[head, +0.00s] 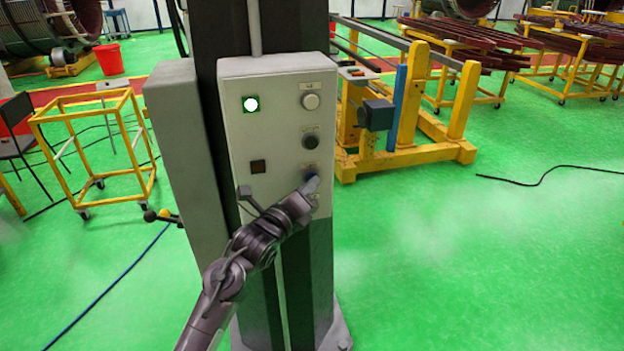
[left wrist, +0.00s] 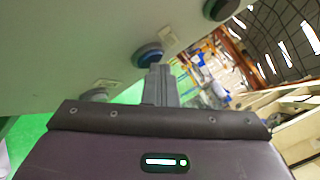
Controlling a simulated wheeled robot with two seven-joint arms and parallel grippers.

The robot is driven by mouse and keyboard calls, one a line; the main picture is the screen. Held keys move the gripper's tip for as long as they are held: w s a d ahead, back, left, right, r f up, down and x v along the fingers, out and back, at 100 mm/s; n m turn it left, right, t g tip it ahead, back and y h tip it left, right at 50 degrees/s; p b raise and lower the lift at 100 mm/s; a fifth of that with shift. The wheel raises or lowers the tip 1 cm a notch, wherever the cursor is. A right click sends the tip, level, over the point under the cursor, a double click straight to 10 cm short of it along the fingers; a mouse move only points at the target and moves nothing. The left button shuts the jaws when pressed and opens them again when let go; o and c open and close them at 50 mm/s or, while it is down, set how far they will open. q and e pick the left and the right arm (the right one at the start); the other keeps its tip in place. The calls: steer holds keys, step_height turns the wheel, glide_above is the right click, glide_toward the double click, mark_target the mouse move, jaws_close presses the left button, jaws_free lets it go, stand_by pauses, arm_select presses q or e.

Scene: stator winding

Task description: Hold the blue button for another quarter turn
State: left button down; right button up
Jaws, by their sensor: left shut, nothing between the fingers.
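I cannot tell whether the button is pressed in. My right gripper is not in view.
A white button (head: 311,101) and a black button (head: 310,141) sit above the blue one. A green lamp (head: 251,104) is lit, and a dark square lamp (head: 258,167) is below it. A yellow frame (head: 410,110) stands behind on the right. Green floor is open at the right.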

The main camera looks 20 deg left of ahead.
arm_select(q)
steer(key=shift+s, duration=0.1)
steer(key=shift+s+d, duration=0.4)
steer(key=shift+s, duration=0.15)
steer(key=shift+s+d, duration=0.7)
steer(key=shift+s, duration=0.35)
steer(key=shift+s+d, duration=0.7)
steer(key=shift+s, duration=0.35)
steer(key=shift+f, duration=0.15)
